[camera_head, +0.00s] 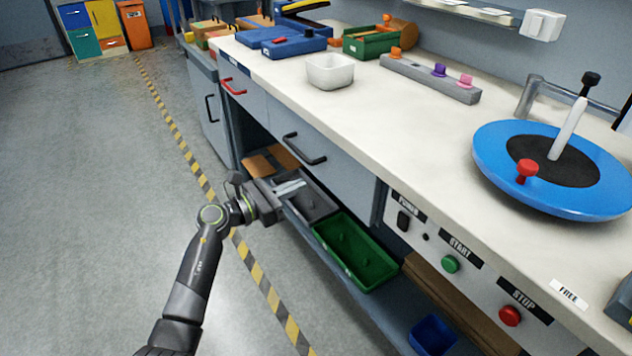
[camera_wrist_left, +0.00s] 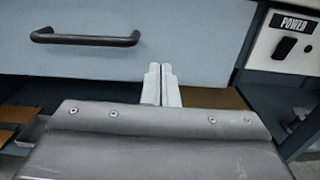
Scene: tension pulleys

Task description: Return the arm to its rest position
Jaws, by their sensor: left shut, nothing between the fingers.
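My left gripper (camera_head: 290,187) is in front of the bench's lower shelf, below the drawer with the black handle. In the left wrist view its two pale fingers (camera_wrist_left: 161,86) are together, with nothing between them. They point at the grey drawer front (camera_wrist_left: 195,35); I cannot tell the exact gap. My left arm (camera_head: 205,260) reaches up from the bottom of the head view, over the floor beside the bench. My right gripper is in neither view.
The black drawer handle (camera_head: 304,150) is above the gripper. A green bin (camera_head: 357,250) and a blue bin (camera_head: 433,335) sit on the lower shelf. The worktop holds a white bowl (camera_head: 330,71) and a blue disc (camera_head: 490,165). The floor (camera_head: 100,190) on the left is clear.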

